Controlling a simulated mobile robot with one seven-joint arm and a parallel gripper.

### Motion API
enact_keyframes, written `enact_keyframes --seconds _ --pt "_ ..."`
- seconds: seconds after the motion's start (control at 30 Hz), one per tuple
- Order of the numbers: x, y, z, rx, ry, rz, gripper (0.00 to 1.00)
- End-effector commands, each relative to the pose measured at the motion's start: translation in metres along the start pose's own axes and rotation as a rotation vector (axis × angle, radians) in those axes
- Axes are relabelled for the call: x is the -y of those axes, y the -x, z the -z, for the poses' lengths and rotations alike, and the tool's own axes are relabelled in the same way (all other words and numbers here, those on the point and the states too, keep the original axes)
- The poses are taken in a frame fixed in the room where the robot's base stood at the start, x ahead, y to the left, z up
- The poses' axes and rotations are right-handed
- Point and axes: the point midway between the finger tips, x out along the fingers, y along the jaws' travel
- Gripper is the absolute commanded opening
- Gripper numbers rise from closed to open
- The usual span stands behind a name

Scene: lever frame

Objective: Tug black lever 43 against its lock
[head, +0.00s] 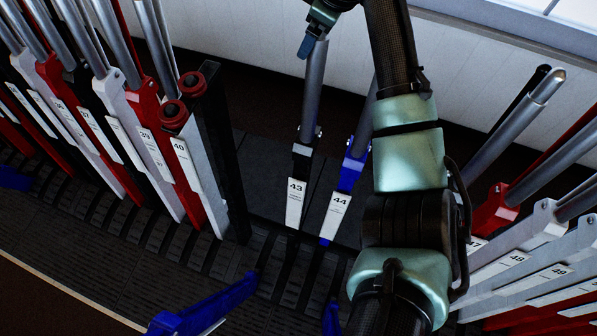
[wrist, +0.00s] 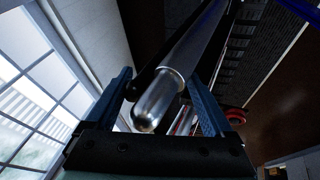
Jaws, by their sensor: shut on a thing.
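Black lever 43 (head: 301,165) stands in the middle of the head view, with a white label reading 43 on its black lower part and a silver handle (head: 314,90) above. My gripper (head: 308,47) is at the top end of this handle. In the wrist view the rounded silver handle end (wrist: 160,103) lies between the two blue fingers of my gripper (wrist: 168,100), which is shut on it. The exact finger contact is partly hidden in the head view.
Blue lever 44 (head: 353,165) stands close on the right, partly behind my arm. Red, white and black levers, including lever 40 (head: 190,160), crowd the left. More levers, including lever 48 (head: 520,258), fill the right. A pale wall (head: 240,40) is behind, and a window (wrist: 35,95) shows in the wrist view.

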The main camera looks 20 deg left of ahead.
Motion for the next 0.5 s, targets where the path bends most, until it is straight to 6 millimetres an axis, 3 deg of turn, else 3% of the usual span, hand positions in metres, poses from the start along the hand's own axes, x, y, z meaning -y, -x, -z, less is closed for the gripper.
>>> enact_keyframes --seconds 0.03,0.5 --pt "-0.0042 0.0042 -0.0102 0.022 -0.005 -0.006 0.00" --pt "0.0024 0.0068 -0.0102 0.024 -0.003 -0.003 0.00"
